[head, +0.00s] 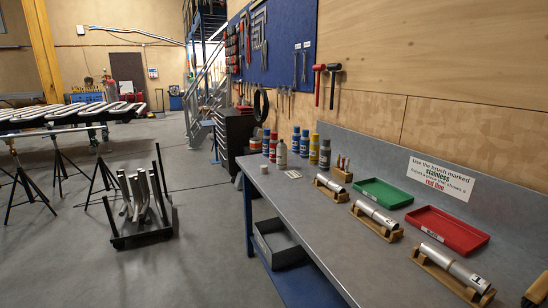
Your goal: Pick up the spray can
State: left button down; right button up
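Several cans stand upright in a cluster at the far end of the grey workbench (315,235). I cannot tell which one is the spray can of the task. A pale grey can (281,156) stands nearest the front edge. Behind it are red and blue cans (273,147). To the right are blue and yellow cans (304,144), a yellow-topped can (314,149) and a dark can with a yellow band (325,154). Some cans partly hide others. Neither of my grippers is in view.
Metal tubes on wooden cradles (376,216), a green tray (384,193) and a red tray (447,230) lie along the bench. A rack of bent tubes (140,220) stands on the floor, left.

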aim_at(282, 163)
jog(key=i+j+z, duration=0.15)
jog(key=i+j, duration=1.05)
jog(key=i, duration=0.15)
